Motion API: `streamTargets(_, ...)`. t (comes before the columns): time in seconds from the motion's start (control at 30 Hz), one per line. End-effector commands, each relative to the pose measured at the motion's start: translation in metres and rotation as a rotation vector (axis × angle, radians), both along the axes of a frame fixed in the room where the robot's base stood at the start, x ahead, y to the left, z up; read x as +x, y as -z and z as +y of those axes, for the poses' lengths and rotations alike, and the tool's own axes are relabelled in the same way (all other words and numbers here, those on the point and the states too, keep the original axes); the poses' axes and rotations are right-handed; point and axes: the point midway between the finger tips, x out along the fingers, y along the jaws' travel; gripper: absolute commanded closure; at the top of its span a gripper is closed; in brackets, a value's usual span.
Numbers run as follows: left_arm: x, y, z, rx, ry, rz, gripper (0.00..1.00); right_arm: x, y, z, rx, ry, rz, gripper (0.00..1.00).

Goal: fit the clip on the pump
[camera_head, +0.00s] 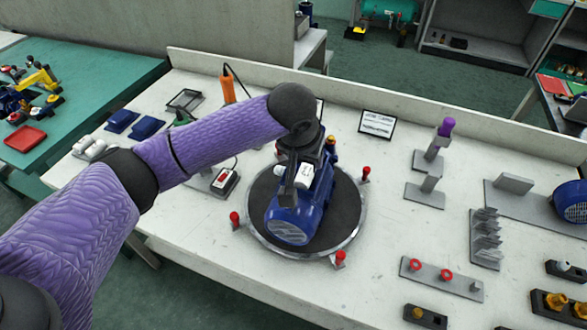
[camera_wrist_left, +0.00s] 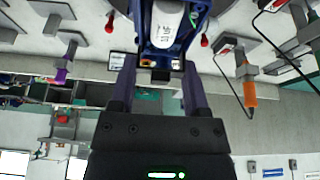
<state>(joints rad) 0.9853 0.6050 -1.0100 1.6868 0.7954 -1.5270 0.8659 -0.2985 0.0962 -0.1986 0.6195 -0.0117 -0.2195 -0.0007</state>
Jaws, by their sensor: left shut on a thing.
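The blue pump (camera_head: 288,215) lies on a dark round turntable (camera_head: 340,205) with a metal rim. A white cylinder (camera_head: 304,176) sits on the pump; it also shows, with printed text, in the left wrist view (camera_wrist_left: 168,22). My left gripper (camera_head: 295,185) reaches down at the pump, next to the white cylinder. In the left wrist view its fingers (camera_wrist_left: 157,75) are apart with a small dark part between them, which I take to be the clip; its outline is mostly hidden. I cannot tell whether it touches the pump. My right gripper is not in view.
Red-topped posts (camera_head: 340,258) surround the turntable. A small sign (camera_head: 377,123) stands behind it. Grey fixtures (camera_head: 426,190), a stepped rack (camera_head: 485,238) and a plate with red rings (camera_head: 440,277) stand to the right. An orange-handled tool (camera_head: 228,90) and blue blocks (camera_head: 147,127) are at the left.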

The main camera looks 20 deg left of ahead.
Motion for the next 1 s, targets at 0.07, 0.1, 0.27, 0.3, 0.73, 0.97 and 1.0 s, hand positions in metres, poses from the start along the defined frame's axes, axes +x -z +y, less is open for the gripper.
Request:
streamTargets(0.07, 0.011, -0.014, 0.001, 0.004, -0.002, -0.003, 0.94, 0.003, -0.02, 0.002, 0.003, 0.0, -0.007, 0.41)
streamTargets(0.1, 0.016, -0.016, 0.003, 0.005, -0.003, -0.004, 0.94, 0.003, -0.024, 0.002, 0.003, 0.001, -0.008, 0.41)
streamTargets(0.27, 0.025, -0.013, 0.005, 0.009, -0.001, -0.007, 0.94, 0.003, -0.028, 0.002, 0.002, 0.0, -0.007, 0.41)
streamTargets(0.3, 0.026, -0.011, 0.005, 0.01, -0.001, -0.006, 0.94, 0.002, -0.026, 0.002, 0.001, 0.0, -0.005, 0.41)
streamTargets(0.73, 0.025, 0.021, 0.006, 0.01, -0.001, -0.006, 0.94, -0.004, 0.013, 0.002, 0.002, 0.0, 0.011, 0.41)
streamTargets(0.97, 0.025, 0.039, 0.005, 0.011, 0.0, -0.005, 0.94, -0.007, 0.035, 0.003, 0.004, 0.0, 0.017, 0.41)
streamTargets(1.0, 0.025, 0.042, 0.005, 0.01, -0.001, -0.005, 0.94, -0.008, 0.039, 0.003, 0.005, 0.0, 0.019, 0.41)
